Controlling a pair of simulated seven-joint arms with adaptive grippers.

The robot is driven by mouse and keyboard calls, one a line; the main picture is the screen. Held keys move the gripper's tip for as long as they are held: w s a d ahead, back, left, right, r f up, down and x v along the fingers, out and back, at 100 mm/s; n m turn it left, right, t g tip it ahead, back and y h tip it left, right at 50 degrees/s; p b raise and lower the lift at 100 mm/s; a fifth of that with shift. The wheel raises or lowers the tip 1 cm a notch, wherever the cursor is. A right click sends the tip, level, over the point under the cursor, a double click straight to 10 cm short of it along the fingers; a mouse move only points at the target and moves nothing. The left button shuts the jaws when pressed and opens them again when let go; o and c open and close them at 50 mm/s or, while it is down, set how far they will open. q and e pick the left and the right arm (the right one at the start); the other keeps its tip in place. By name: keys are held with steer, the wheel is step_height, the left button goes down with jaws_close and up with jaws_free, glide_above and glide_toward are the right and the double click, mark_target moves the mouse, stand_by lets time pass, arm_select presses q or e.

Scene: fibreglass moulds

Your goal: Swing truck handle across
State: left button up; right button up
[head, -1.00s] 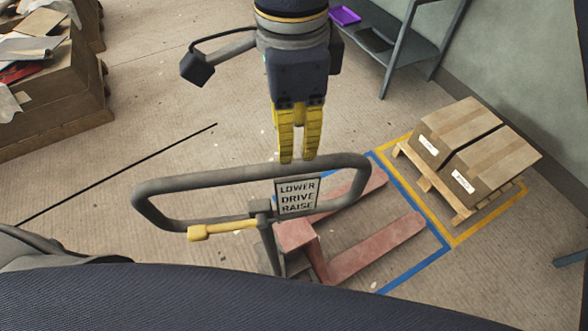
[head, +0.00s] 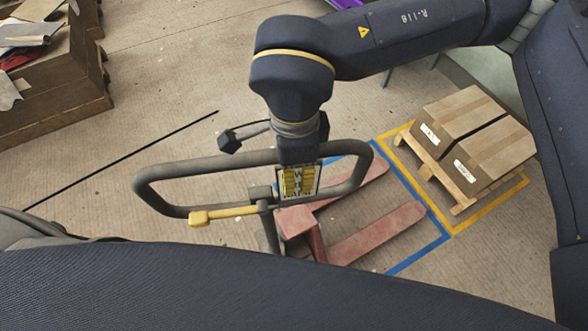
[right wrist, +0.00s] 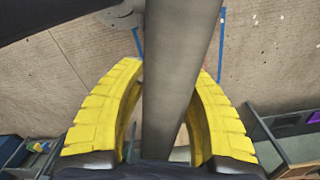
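The pallet truck (head: 380,232) is red, with its grey looped handle (head: 163,200) in the middle of the head view. A yellow lever (head: 222,214) sticks out left below the loop. My right gripper (head: 300,194) reaches down over the loop's far rail, and its yellow fingers cover most of the sign on the handle. In the right wrist view, a grey bar (right wrist: 180,70) runs between the fingers of the right gripper (right wrist: 170,75). The fingers stand apart with gaps showing beside the bar, and firm contact cannot be made out. My left gripper is not in view.
Two cartons (head: 480,135) sit on a wooden pallet (head: 435,182) inside yellow floor tape. Blue tape (head: 420,257) borders the truck's forks. Floor left of the handle is mostly clear.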

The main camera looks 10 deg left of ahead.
steer(key=shift+f, duration=0.4)
jaws_close()
stand_by(0.4)
